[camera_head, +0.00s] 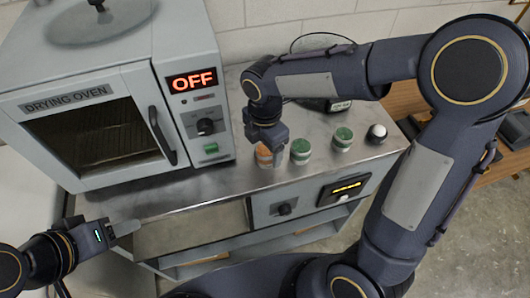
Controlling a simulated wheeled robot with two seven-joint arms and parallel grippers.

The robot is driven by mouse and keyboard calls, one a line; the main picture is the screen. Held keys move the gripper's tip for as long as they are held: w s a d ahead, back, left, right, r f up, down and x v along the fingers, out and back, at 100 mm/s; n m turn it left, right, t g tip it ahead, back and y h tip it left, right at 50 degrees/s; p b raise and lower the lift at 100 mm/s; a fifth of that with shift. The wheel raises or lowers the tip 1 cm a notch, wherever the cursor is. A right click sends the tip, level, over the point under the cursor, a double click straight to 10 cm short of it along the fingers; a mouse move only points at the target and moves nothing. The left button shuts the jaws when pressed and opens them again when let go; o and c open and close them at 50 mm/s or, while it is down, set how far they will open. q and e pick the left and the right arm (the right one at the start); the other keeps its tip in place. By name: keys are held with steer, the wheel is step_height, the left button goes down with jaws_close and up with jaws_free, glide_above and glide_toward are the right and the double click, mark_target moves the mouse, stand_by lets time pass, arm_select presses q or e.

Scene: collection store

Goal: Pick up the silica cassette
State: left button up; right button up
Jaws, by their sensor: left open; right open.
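Three small round canisters that look like silica cassettes stand on the metal counter. One is orange (264,156) and two are green, a nearer one (300,152) and a farther one (342,140). My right gripper (267,144) is open and points down right at the orange one, hiding part of it. I cannot tell whether its fingers are around the cassette or just above it. My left gripper (128,228) is open and empty at the lower left, in front of the counter's front edge, away from the cassettes.
A drying oven (110,110) with its door shut and an "OFF" display stands at the left of the counter (205,182). A round black-and-white object (376,134) stands right of the green cassettes. Below is a cabinet panel with a knob (284,209) and a lit display (346,188).

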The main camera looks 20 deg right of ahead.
steer(key=shift+f, duration=0.7)
steer(key=c, duration=1.1)
steer(key=shift+r, duration=0.1)
